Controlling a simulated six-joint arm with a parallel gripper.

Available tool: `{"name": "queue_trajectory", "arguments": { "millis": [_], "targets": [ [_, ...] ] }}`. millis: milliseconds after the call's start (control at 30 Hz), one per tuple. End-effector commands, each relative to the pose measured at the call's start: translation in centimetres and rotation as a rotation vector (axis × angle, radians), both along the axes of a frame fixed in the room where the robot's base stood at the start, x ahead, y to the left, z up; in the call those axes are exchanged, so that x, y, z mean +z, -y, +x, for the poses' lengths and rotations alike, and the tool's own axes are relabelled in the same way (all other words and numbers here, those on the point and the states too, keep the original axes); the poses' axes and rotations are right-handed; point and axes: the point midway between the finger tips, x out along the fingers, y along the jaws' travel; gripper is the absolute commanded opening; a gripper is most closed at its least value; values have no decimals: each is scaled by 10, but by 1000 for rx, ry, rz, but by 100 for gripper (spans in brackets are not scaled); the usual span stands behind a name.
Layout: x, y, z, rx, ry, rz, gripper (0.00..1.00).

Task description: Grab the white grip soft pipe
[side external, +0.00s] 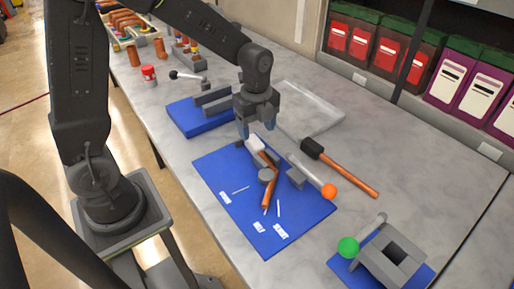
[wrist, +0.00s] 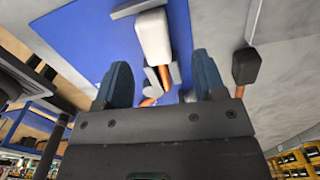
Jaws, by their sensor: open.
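The soft pipe has a white grip (side external: 256,145) and a copper-orange body (side external: 267,193) that bends across the blue mat (side external: 225,180). In the wrist view the white grip (wrist: 152,38) shows beyond the fingertips, with parts of the orange pipe (wrist: 165,77) between the fingers. My gripper (side external: 256,129) is open and points down just above the white grip. It also shows in the wrist view (wrist: 161,75), with a blue finger on each side and nothing held. Whether a finger touches the grip cannot be told.
A hammer (side external: 312,148) with a black head lies right of the mat, near a grey lever with an orange ball (side external: 329,191). A blue block (side external: 196,119) with grey bars stands behind. A grey fixture with a green ball (side external: 348,247) stands front right. Small white labels lie on the mat.

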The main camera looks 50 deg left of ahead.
Motion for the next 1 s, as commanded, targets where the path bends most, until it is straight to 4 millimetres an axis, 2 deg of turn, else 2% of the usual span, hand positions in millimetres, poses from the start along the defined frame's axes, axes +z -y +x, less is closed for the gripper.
{"name": "queue_trajectory", "arguments": {
  "millis": [333,667,1000],
  "targets": [
    [-45,3,-6,0,-6,0,64],
    [-52,3,-5,1,-1,0,64],
    [-51,3,-5,1,-1,0,31]
  ]
}}
